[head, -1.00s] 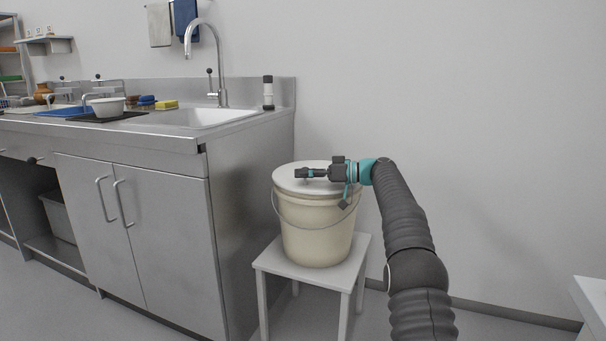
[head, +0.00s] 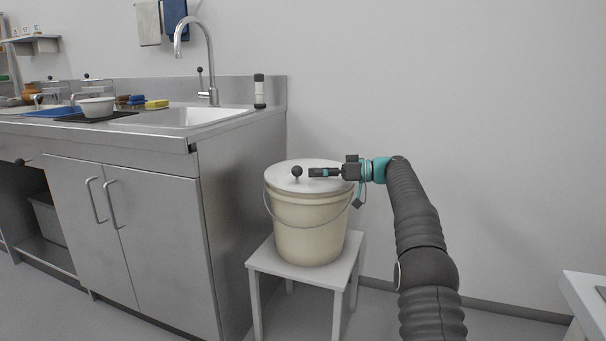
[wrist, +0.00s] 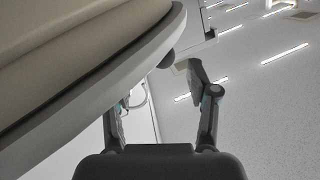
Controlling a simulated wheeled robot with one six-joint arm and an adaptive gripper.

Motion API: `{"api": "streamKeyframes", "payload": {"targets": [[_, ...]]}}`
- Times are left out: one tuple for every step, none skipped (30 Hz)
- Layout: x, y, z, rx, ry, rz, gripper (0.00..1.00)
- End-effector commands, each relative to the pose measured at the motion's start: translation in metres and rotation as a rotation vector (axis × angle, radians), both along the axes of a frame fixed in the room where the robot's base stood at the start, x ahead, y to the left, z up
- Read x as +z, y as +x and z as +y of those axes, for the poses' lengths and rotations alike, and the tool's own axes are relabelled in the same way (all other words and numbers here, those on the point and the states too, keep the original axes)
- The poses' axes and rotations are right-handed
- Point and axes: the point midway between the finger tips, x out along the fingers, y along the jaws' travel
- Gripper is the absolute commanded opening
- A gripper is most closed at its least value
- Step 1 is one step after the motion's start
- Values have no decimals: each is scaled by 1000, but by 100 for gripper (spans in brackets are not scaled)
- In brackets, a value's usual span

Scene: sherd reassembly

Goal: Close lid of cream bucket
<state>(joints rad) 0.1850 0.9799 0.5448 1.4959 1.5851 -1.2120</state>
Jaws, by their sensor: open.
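The cream bucket (head: 309,228) stands upright on a small white stool, its wire handle hanging down the front. Its white lid (head: 326,163) lies flat over the top, with a dark round knob (head: 297,171) standing up from it. My gripper (head: 312,173) reaches in from the right over the lid, its tips just right of the knob and apart from it. In the wrist view my gripper (wrist: 155,85) has its fingers spread, with nothing held. The lid's rim (wrist: 115,75) and the bucket's side fill the upper left there; the knob (wrist: 167,60) peeks past the rim.
The white stool (head: 268,262) carries the bucket. A steel sink cabinet (head: 150,220) stands close on the left, with a white bowl (head: 97,107) and a yellow sponge (head: 157,103) on top. A bare wall is behind. A white table corner (head: 585,290) shows at the lower right.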

Motion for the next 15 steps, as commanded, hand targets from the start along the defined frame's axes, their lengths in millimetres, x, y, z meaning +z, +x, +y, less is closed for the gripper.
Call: {"api": "streamKeyframes", "payload": {"targets": [[1, -1, -12, -4, -1, -1, 59], [1, -2, -18, -4, -1, -1, 59], [1, -3, -25, -3, 0, -1, 59], [2, -4, -30, -3, 0, -1, 59], [2, -5, -35, -4, 0, 0, 59], [2, -6, -40, -3, 0, 0, 59], [2, -6, -44, -3, -1, 1, 59], [2, -7, -47, -2, 0, 1, 59], [3, -7, -52, -3, -1, 1, 59], [3, -8, -54, -3, -1, 0, 59], [3, -8, -56, -3, -1, 0, 59], [4, -9, -58, -3, -1, 0, 59], [4, -9, -60, -2, -1, 0, 59], [4, -9, -60, -2, -1, 0, 59], [4, -10, -61, -2, 0, 1, 59]]}}
